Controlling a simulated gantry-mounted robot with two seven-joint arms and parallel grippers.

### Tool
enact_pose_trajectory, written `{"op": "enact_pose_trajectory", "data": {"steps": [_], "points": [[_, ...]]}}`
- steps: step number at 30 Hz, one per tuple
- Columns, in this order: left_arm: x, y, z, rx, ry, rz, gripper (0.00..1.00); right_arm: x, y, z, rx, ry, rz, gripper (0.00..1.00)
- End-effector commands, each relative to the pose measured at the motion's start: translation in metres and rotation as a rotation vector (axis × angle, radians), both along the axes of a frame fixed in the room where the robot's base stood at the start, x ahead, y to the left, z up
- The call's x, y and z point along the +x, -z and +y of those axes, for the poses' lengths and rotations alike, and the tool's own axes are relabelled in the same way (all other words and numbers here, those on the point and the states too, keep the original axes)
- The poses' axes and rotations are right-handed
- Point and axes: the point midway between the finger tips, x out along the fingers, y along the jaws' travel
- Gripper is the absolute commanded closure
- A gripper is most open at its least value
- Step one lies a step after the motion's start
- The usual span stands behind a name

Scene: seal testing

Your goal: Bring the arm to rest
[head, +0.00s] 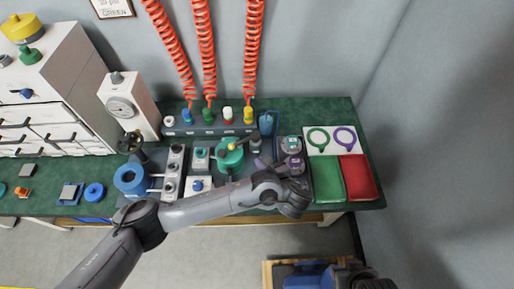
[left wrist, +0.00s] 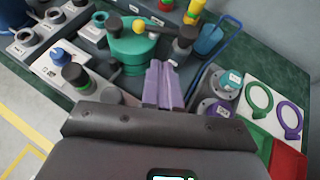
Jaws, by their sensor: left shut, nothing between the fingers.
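My left arm reaches in from the lower left of the head view and extends over the bench. Its gripper (head: 262,164) is above the middle of the bench, near a teal round fixture (head: 231,158). In the left wrist view the purple fingers (left wrist: 160,84) are together with nothing between them. They point toward the space beside the teal fixture (left wrist: 132,50) and a dark-topped grey post (left wrist: 186,38). I cannot tell how high the fingertips are above the bench. My right gripper is not seen.
Green (head: 328,180) and red (head: 359,177) trays lie at the bench's right end, below a white board with green (head: 318,138) and purple (head: 345,137) rings. A gauge box (head: 127,106) and white drawers (head: 45,75) stand left. Red coiled hoses (head: 205,45) hang behind.

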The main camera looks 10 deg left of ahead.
Motion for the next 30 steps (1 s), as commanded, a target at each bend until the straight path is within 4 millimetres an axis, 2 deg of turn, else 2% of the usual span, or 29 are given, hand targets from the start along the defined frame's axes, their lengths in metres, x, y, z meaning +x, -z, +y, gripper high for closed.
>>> {"op": "enact_pose_trajectory", "data": {"steps": [5,8,11,14,15,19,24,27,30], "points": [[-0.008,0.001,-0.003,0.0,0.0,0.01,1.0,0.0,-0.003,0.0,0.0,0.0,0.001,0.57],[-0.021,0.015,-0.004,0.0,0.0,0.044,1.0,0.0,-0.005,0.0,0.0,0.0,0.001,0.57],[-0.047,0.044,-0.004,-0.002,-0.001,0.112,1.0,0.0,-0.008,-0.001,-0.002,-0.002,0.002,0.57],[-0.088,0.08,-0.004,-0.034,-0.025,0.221,1.0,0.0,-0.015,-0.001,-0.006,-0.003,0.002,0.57],[-0.108,0.092,-0.005,-0.06,-0.037,0.27,1.0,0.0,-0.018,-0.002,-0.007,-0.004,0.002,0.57],[-0.174,0.118,-0.012,-0.195,-0.115,0.415,1.0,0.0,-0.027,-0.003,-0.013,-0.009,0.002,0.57],[-0.247,0.125,-0.013,-0.444,-0.317,0.55,1.0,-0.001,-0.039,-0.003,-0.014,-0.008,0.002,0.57],[-0.281,0.121,-0.005,-0.608,-0.502,0.581,1.0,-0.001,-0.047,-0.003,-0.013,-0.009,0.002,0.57],[-0.305,0.112,0.012,-0.763,-0.72,0.567,1.0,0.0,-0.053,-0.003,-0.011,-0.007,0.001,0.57]]}}
